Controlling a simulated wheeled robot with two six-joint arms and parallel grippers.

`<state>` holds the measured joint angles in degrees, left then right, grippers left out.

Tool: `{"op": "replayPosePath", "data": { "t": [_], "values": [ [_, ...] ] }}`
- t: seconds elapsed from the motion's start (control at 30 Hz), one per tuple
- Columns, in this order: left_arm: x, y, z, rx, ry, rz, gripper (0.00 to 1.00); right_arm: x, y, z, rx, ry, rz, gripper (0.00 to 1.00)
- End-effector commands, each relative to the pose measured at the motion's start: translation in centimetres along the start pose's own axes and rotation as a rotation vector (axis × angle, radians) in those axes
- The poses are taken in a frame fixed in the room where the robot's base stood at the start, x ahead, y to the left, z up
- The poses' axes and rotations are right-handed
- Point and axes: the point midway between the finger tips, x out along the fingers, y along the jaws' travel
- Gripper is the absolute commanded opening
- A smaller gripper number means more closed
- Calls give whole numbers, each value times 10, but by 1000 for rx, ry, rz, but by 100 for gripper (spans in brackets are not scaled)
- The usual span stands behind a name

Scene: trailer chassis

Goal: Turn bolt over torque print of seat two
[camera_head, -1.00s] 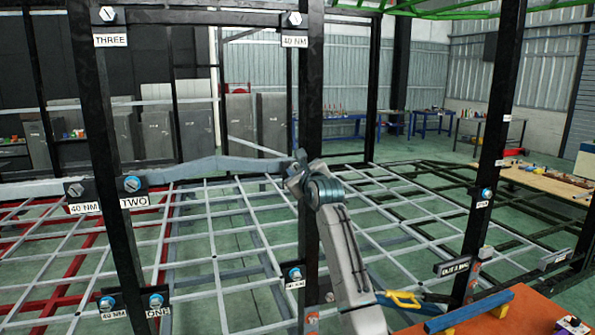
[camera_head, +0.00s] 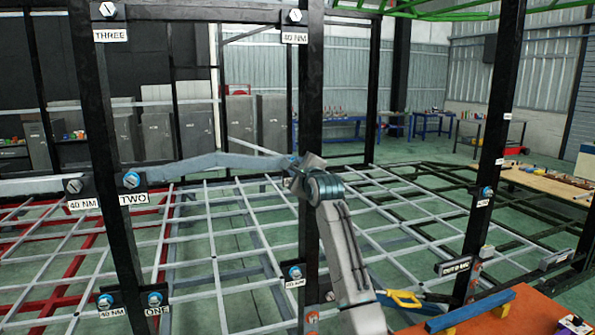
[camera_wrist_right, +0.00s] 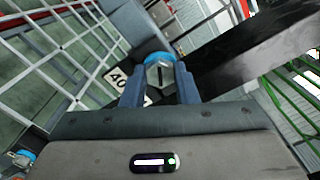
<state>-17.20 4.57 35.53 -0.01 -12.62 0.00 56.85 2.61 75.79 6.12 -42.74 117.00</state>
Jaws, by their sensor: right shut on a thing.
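In the right wrist view, a hex bolt (camera_wrist_right: 160,73) with a dark line on its head sits in a blue collar, between the two fingers of my right gripper (camera_wrist_right: 160,88), which is shut on it. A white print (camera_wrist_right: 114,76) reading "40" is partly hidden behind the left finger. In the head view, my right gripper (camera_head: 298,172) is at the middle black post and hides this bolt. At the left post, a bolt (camera_head: 131,180) sits above the TWO label (camera_head: 133,199), and another bolt (camera_head: 75,186) sits above a 40 NM print (camera_head: 84,204). My left gripper is out of view.
Bolts with 40 NM prints also sit higher (camera_head: 295,16) and lower (camera_head: 295,272) on the middle post (camera_head: 309,100). A pale grey length (camera_head: 215,162) runs from the left towards my right gripper. An orange table (camera_head: 480,320) stands at the lower right.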

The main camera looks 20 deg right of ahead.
Motion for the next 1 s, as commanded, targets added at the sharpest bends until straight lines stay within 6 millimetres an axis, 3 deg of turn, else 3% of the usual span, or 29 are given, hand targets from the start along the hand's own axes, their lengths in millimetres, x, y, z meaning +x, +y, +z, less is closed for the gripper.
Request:
{"op": "replayPosePath", "data": {
  "t": [1.0],
  "values": [
    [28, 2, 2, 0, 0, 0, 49, 0, 0, 0, -964, 0, -5, 4]
  ]
}}
